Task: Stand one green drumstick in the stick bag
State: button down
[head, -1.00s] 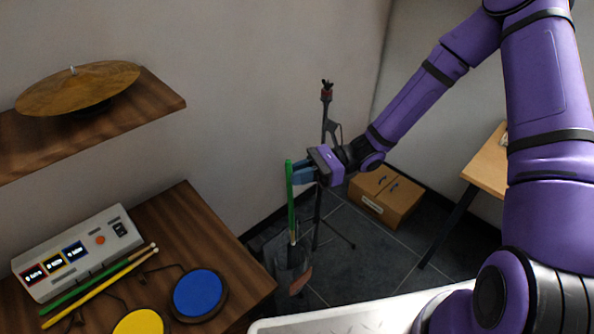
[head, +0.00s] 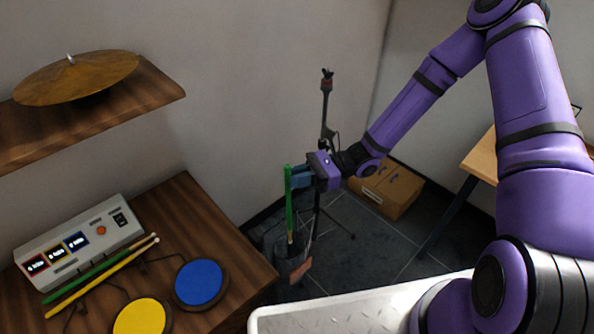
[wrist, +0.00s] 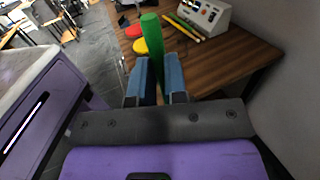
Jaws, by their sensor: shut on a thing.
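A green drumstick (head: 288,190) stands upright in my gripper (head: 296,177), which is shut on its upper part. In the wrist view the same drumstick (wrist: 150,50) shows between the blue fingers of my gripper (wrist: 160,75). The stick bag (head: 291,264) is a dark, open container beside the table's right edge, low near the floor. The drumstick's pale lower end is at the bag's mouth; I cannot tell how deep it reaches inside. Another green drumstick (head: 85,276) lies on the table next to a yellow drumstick (head: 100,277).
The wooden table (head: 190,225) holds a grey drum module (head: 80,240), a blue pad (head: 200,283) and a yellow pad (head: 141,318). A cymbal (head: 77,78) rests on a wall shelf. A stand (head: 325,115) rises behind my gripper. A cardboard box (head: 388,187) sits on the floor.

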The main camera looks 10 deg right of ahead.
notch_tip(320, 180, down, 11)
jog(key=shift+r, duration=0.15)
dwell(1.1)
jog(key=c, duration=1.1)
grip_release()
jog(key=d, duration=0.3)
jog(key=w+d, duration=0.1)
jog(key=d, duration=0.3)
jog(key=w+d, duration=0.1)
jog(key=d, duration=0.2)
jog(key=shift+d, duration=0.3)
